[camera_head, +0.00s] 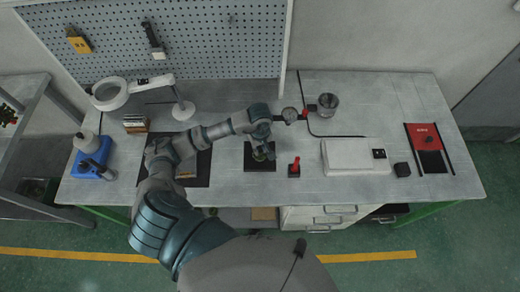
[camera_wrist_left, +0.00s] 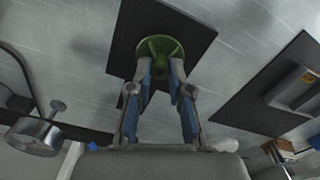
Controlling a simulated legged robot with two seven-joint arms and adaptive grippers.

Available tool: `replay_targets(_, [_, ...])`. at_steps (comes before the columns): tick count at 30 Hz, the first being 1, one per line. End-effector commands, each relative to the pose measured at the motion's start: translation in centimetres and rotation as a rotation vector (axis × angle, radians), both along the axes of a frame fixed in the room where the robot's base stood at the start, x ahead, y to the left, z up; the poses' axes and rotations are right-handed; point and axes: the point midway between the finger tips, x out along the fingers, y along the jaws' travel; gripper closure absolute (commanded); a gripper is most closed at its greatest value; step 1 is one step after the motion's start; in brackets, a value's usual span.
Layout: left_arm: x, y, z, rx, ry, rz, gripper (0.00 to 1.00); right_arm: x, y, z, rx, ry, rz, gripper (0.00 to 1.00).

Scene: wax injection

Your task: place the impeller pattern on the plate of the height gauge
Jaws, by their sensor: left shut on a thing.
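The green impeller pattern (camera_wrist_left: 161,46) is held between the fingertips of my left gripper (camera_wrist_left: 161,68) in the left wrist view. In the head view my left gripper (camera_head: 262,150) points down over a black square plate (camera_head: 251,163), and a little of the green pattern (camera_head: 260,156) shows under it. The plate also lies behind the pattern in the left wrist view (camera_wrist_left: 190,28). I cannot tell whether the pattern touches the plate. My right gripper is not in view.
A red-handled black piece (camera_head: 294,168) stands right of the plate, with a white device (camera_head: 352,157) beyond it. A metal cup (camera_head: 328,103) is at the back. Bare table lies around the plate.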

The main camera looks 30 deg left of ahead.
Motion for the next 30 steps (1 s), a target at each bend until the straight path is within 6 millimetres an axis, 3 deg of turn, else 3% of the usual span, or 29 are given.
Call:
replay_targets(5, [0.8,0.6,-0.4,0.0,0.003,0.001,1.0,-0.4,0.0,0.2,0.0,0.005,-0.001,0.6])
replay_targets(12, [0.8,0.4,-3.4,0.002,0.005,0.001,1.0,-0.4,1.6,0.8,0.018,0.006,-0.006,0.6])
replay_targets(22, [0.8,0.6,-4.0,0.002,0.001,0.0,1.0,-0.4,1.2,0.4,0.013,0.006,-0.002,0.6])
replay_targets(23, [0.8,0.6,-4.0,0.002,0.001,0.0,0.78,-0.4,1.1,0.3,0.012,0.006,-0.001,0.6])
replay_targets(25, [0.8,0.6,-3.9,0.002,0.001,0.0,0.61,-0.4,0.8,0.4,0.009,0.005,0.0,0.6])
replay_targets(26, [0.8,0.6,-3.9,0.002,0.001,0.0,0.56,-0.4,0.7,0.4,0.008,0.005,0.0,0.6])
replay_targets(30, [0.8,0.6,-3.9,0.002,0.001,0.0,0.56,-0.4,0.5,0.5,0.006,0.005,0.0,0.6])
